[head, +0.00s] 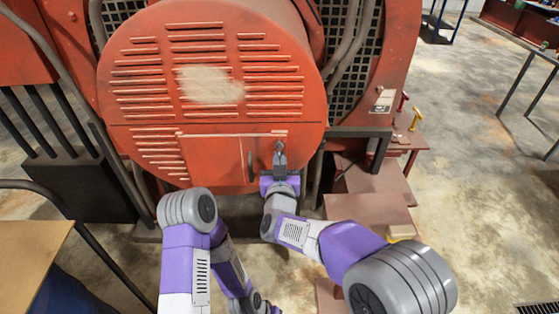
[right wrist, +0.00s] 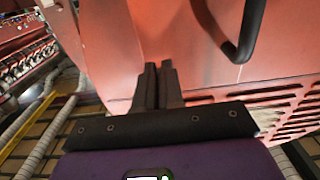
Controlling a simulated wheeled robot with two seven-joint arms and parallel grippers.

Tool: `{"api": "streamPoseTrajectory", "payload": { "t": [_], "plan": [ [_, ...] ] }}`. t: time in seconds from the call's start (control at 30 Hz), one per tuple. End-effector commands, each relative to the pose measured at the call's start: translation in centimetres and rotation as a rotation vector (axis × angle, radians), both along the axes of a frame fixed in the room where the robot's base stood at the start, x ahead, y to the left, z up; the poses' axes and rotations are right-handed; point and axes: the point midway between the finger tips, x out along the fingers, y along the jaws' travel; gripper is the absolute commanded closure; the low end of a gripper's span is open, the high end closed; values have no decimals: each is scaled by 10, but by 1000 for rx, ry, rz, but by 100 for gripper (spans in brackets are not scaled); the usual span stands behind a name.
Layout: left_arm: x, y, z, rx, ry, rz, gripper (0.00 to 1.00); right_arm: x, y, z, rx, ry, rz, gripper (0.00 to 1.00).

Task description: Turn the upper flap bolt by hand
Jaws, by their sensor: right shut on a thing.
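The flap (head: 215,158) is a red panel low on the large round red casing, with a pale seam along its top. My right gripper (head: 279,150) is at the flap's right side, with its fingertips against the red surface. In the right wrist view its two dark fingers (right wrist: 158,72) are close together at the red panel. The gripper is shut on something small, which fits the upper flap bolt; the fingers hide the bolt. A dark curved handle (right wrist: 245,32) stands out from the panel beside the fingers. My left arm hangs low in the head view and its gripper is not visible.
The round casing (head: 160,75) has rows of slots and a pale worn patch. Grey conduits (head: 345,45) run beside it. Reddish-brown steps (head: 370,210) and a small stand with a yellow-handled item (head: 416,118) are on the right. Open concrete floor (head: 470,170) lies further right.

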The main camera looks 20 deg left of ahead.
Motion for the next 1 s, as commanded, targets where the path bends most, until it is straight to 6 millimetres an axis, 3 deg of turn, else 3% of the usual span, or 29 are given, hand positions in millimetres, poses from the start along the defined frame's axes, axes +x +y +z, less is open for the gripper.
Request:
{"api": "streamPoseTrajectory", "payload": {
  "t": [0.07, 0.1, 0.23, 0.57, 1.0],
  "plan": [
    [0, 0, 0, 0, 0, 0, 57, 2, -2, 5, 3, -12, -5, 100],
    [0, 0, 0, 0, 0, 0, 57, 2, -2, 5, 3, -12, -5, 87],
    [0, 0, 0, 0, 0, 0, 57, 2, -1, 4, 3, -9, -4, 67],
    [0, 0, 0, 0, 0, 0, 57, -2, -1, 1, 2, -3, -1, 67],
    [0, 0, -4, 0, 0, 0, 57, -60, -18, 2, 3, -6, -1, 67]
  ]
}}
